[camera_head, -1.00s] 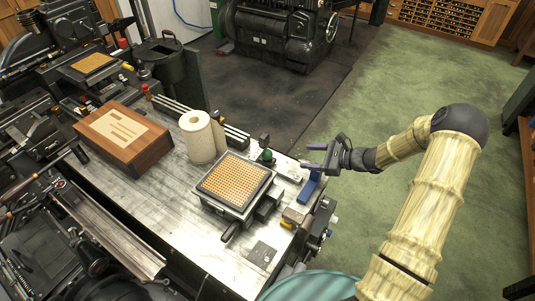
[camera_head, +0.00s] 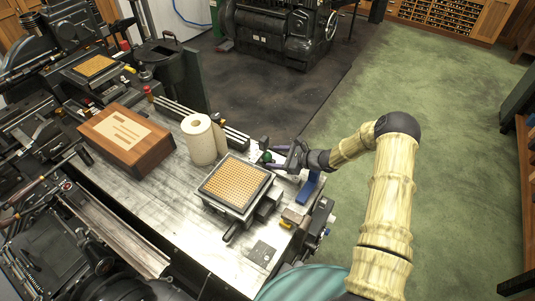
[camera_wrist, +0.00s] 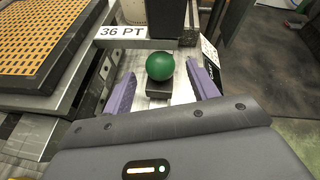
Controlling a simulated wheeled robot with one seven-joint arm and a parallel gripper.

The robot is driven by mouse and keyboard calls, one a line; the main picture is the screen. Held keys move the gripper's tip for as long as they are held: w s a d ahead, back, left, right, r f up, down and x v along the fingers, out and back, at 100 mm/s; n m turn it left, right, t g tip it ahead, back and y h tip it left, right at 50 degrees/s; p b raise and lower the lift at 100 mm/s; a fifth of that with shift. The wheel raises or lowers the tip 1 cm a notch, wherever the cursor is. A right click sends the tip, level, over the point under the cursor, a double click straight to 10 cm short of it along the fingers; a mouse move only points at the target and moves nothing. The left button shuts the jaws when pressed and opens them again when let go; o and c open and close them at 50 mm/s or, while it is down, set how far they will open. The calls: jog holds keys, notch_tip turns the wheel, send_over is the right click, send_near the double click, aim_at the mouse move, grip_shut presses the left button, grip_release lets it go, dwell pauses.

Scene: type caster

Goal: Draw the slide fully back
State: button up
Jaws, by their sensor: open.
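The slide has a green ball knob (camera_wrist: 160,66) on a dark block, seen in the wrist view between my two purple fingertips. The knob also shows in the head view (camera_head: 267,157). My gripper (camera_wrist: 162,85) is open around the knob, one finger on each side, with gaps left between fingers and ball. In the head view my gripper (camera_head: 270,158) reaches in from the right at the bench's far edge. How far the slide is drawn is hard to tell.
A framed grid of orange-brown cells (camera_head: 235,184) sits left of the knob, close to my left finger. A paper towel roll (camera_head: 199,139) and a wooden box (camera_head: 127,138) stand further left. A blue block (camera_head: 309,187) is at the bench edge below my gripper.

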aim_at(271, 157)
jog(key=p+x, duration=0.1)
jog(key=x, duration=0.3)
grip_shut()
